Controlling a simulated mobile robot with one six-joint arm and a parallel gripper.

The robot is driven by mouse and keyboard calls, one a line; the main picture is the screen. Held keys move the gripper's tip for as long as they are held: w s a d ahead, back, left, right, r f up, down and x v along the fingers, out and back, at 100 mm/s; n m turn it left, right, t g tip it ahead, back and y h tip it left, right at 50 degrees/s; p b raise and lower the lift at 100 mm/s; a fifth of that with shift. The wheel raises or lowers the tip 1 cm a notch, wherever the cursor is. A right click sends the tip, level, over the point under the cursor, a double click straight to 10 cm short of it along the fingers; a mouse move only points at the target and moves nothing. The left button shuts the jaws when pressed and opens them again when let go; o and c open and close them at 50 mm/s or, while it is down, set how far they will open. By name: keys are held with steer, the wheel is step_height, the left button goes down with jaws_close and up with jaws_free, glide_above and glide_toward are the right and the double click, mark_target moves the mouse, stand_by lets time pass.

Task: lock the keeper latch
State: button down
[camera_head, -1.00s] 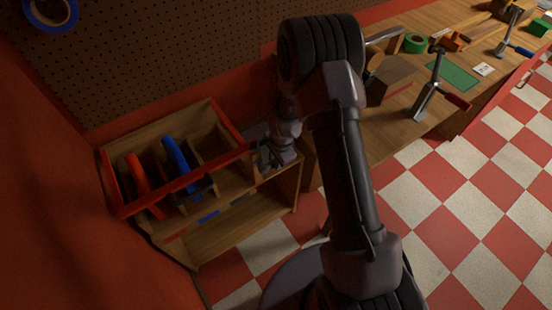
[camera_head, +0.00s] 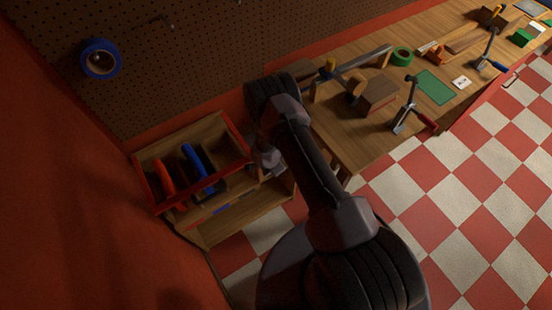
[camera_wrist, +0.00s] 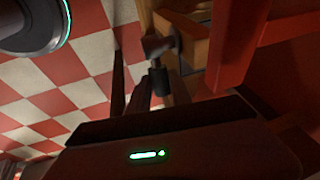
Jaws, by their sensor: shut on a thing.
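A wooden rack (camera_head: 207,207) with a red frame (camera_head: 245,147) around its top stands at the left in the head view. My gripper (camera_head: 270,165) is at the rack's right end, small and partly hidden by my arm. In the wrist view my gripper (camera_wrist: 152,88) is shut on a short dark handle (camera_wrist: 157,80). This handle joins a grey metal piece (camera_wrist: 160,45) beside the wood and appears to be the keeper latch. The head view does not show the latch clearly, and I cannot tell how far it is turned.
The rack holds a red handle (camera_head: 164,177) and a blue handle (camera_head: 198,166). A wooden workbench (camera_head: 350,145) with clamps, blocks and green tape (camera_head: 401,56) stands to the right. Blue tape (camera_head: 100,59) hangs on the pegboard. The checkered floor (camera_head: 450,190) is open at the right.

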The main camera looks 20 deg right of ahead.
steer(key=shift+w+a+t+h+b, duration=0.3)
steer(key=shift+h+b, duration=0.3)
steer(key=shift+b, duration=0.25)
steer(key=h+b, duration=0.1)
steer(key=a+r+h+b, duration=0.1)
steer(key=b, duration=0.1)
steer(key=shift+s+r+t+h, duration=0.15)
steer(key=shift+s+t+h, duration=0.2)
steer(key=shift+t+h, duration=0.05)
steer(key=c, duration=1.2)
jaws_free()
steer(key=shift+d, duration=0.15)
steer(key=shift+o, duration=0.2)
steer(key=p+v, duration=0.2)
steer(key=v, duration=1.5)
steer(key=shift+a, duration=0.25)
steer(key=shift+s, duration=0.15)
steer(key=shift+c, duration=0.2)
